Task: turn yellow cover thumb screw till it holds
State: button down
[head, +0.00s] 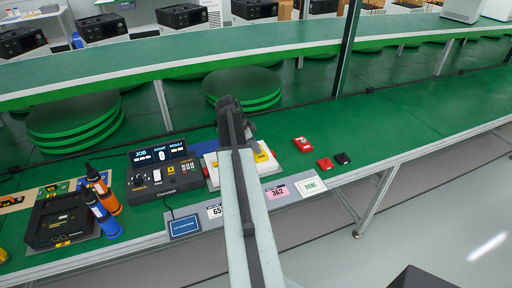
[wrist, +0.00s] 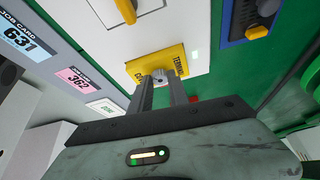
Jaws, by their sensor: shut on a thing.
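The yellow cover (wrist: 172,54) lies on a white panel in the wrist view, with dark lettering partly hidden. A small grey thumb screw (wrist: 158,74) stands at its near edge. My gripper (wrist: 160,80) is shut on the thumb screw, one finger on each side of it. In the head view the yellow cover (head: 262,153) shows just right of my arm, on the white unit. My arm hides part of that unit, and the screw and fingertips cannot be made out there.
A control box (head: 165,172) with lit displays stands left of the white unit. Orange (head: 105,195) and blue (head: 102,215) tools stand further left. Red blocks (head: 302,144) and a black block (head: 342,158) lie to the right. Job cards line the front edge. The green bench right is clear.

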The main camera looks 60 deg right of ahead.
jog(key=m, duration=0.1)
jog(key=m+g+y, duration=0.1)
jog(key=m, duration=0.1)
jog(key=shift+w+d+m, duration=0.15)
jog(key=shift+d+m, duration=0.15)
jog(key=shift+m+g+y, duration=0.3)
jog(key=shift+m+y, duration=0.4)
jog(key=shift+m, duration=0.8)
jog(key=shift+r, duration=0.1)
jog(key=c, duration=1.2)
grip_release()
jog(key=shift+c, duration=0.2)
jog(key=p+v, duration=0.7)
jog(key=shift+r, duration=0.35)
